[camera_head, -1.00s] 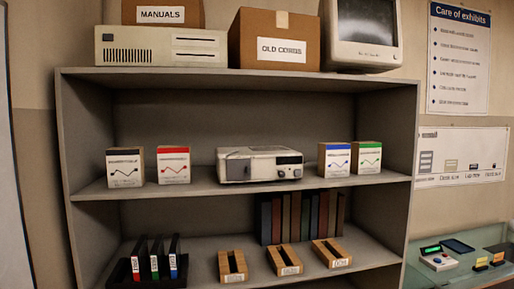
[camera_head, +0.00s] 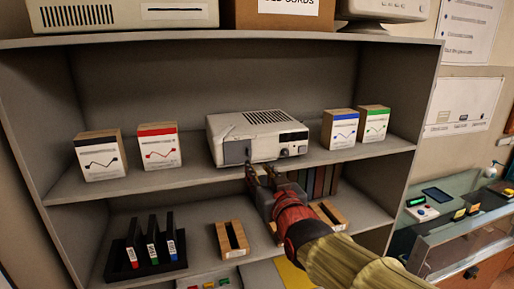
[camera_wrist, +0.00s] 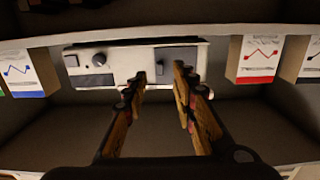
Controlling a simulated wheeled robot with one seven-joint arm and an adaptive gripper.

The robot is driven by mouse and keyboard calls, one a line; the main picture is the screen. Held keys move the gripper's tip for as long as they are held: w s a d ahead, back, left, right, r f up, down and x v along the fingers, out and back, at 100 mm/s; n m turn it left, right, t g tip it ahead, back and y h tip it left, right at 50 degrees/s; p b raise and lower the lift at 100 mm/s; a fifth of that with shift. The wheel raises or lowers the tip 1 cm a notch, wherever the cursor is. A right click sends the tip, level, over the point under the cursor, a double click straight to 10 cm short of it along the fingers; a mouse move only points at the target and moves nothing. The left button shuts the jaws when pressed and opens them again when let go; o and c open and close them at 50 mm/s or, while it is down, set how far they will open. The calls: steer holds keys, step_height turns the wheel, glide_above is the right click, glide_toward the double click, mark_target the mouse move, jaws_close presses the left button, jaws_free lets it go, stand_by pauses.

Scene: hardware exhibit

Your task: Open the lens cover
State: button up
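The white projector-like device (camera_head: 270,130) stands on the middle shelf. On the left of its front is a grey square panel (camera_head: 236,152) that looks like the lens cover; it appears closed. The device also shows in the wrist view (camera_wrist: 125,55), its front facing me, with a small dark upright tab (camera_wrist: 160,68) on the grey part. My gripper (camera_head: 262,172) is just in front of and below the device's front. In the wrist view my gripper (camera_wrist: 160,78) is open, its two fingers either side of the tab with nothing held. Whether a finger touches the panel I cannot tell.
Black and red boxes (camera_head: 158,146) stand left of the device; blue and green boxes (camera_head: 340,129) stand right. The middle shelf edge (camera_head: 190,176) runs below the device. Lower shelf holds a black rack (camera_head: 145,265), wooden holders (camera_head: 232,240) and books. A glass case (camera_head: 450,235) is at right.

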mark_target(250, 152)
steer(key=shift+t, duration=0.3)
steer(key=x, duration=0.2)
steer(key=r+p+x, duration=0.1)
steer(key=x, duration=0.2)
steer(key=p+x, duration=0.1)
steer(key=x, duration=0.1)
steer(key=shift+w+r, duration=0.2)
steer(key=shift+w, duration=0.05)
jaws_close()
stand_by(0.7)
